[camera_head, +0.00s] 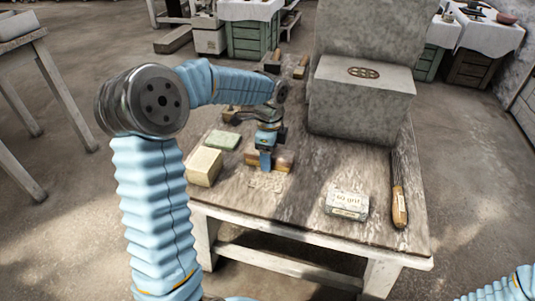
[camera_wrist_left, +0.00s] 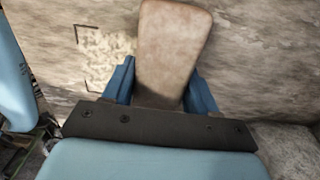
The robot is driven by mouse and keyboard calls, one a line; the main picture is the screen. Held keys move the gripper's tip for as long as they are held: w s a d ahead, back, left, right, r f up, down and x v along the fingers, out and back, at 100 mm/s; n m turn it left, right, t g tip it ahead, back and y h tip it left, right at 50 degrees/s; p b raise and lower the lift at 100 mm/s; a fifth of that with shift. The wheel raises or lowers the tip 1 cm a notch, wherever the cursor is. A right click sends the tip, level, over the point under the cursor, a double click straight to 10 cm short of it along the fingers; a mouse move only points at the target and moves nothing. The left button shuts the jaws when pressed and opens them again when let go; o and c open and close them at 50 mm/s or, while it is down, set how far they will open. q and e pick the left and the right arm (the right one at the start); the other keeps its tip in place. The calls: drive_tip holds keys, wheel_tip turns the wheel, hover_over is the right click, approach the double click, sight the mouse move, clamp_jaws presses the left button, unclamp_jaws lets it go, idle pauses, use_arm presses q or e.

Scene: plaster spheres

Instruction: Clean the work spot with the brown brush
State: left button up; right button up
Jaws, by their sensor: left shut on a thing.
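The brown brush (camera_head: 283,161) is at the left front of the wooden worktable (camera_head: 300,215). My left gripper (camera_head: 266,160) is shut on it; in the left wrist view, the smooth brown brush (camera_wrist_left: 172,48) sticks out between the blue fingers (camera_wrist_left: 160,88). The bristles are hidden. The work spot (camera_head: 265,184) is a pale, speckled patch just in front of the brush. In the left wrist view the work spot (camera_wrist_left: 106,52) has dark corner marks and lies left of the brush. Whether the brush touches the tabletop I cannot tell. My right gripper is out of view.
A cream block (camera_head: 203,167) and a green pad (camera_head: 222,140) lie left of my gripper. A large stone block (camera_head: 360,95) stands at the back. A "60 grit" block (camera_head: 347,204) and a wooden-handled tool (camera_head: 399,205) lie at the right. The front middle is clear.

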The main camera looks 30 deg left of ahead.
sight(282, 154)
use_arm(q)
drive_tip(key=shift+w+d, duration=0.2)
drive_tip(key=shift+d, duration=0.7)
drive_tip(key=shift+w+d, duration=0.2)
drive_tip(key=shift+d, duration=0.65)
drive_tip(key=shift+s+a+r+p, duration=0.1)
drive_tip(key=shift+s+a+p, duration=0.1)
drive_tip(key=shift+a, duration=0.35)
drive_tip(key=shift+s+a+p, duration=0.1)
drive_tip(key=shift+a+p, duration=0.05)
drive_tip(key=shift+a, duration=0.35)
drive_tip(key=shift+s+a, duration=0.2)
drive_tip(key=shift+a, duration=0.9)
drive_tip(key=shift+d, duration=0.1)
drive_tip(key=shift+w+d+r+p, duration=0.15)
drive_tip(key=shift+d+r+p, duration=0.2)
drive_tip(key=shift+d, duration=0.15)
drive_tip(key=shift+w+d+r+p, duration=0.1)
drive_tip(key=shift+d+r+p, duration=0.2)
drive_tip(key=shift+d, duration=0.2)
